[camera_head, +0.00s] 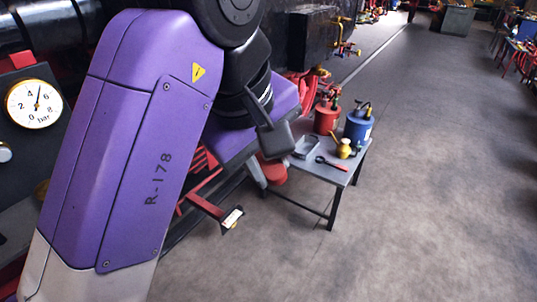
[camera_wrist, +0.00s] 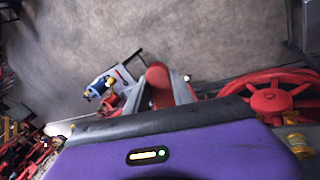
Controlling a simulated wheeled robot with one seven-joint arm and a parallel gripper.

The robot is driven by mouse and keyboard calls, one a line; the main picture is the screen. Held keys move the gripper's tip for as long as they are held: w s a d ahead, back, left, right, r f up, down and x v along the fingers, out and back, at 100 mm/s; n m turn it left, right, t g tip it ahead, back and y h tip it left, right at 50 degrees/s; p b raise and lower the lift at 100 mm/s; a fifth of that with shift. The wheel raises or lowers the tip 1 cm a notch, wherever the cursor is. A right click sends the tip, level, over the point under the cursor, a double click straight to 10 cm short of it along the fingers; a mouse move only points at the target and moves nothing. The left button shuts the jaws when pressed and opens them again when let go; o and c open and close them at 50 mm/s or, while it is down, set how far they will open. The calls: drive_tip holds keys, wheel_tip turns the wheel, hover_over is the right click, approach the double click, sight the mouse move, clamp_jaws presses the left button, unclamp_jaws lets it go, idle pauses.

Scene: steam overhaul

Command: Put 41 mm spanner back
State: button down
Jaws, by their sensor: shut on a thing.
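My gripper (camera_wrist: 160,96) shows in the wrist view beyond my purple wrist housing, with grey fingers on either side of a rounded red piece (camera_wrist: 158,82). The gripper is shut on this red piece. In the head view the red piece (camera_head: 272,174) shows low beside the grey-topped table (camera_head: 318,178), partly hidden by my arm. I cannot tell from its shape whether it is the 41 mm spanner. A tool with a red handle and dark round head (camera_head: 332,163) lies on the table's front part. No size marking is readable.
The table also holds a red can (camera_head: 326,118), a blue can (camera_head: 358,127), a yellow oiler (camera_head: 344,149) and a grey tray (camera_head: 306,147). A red bracket with a white tag (camera_head: 232,217) juts out left of it. A red wheel (camera_wrist: 272,98) is at right. Open floor lies right.

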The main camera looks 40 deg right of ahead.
drive_tip(key=shift+f+g+y, duration=0.7)
drive_tip(key=shift+f+y, duration=1.25)
drive_tip(key=shift+y, duration=0.25)
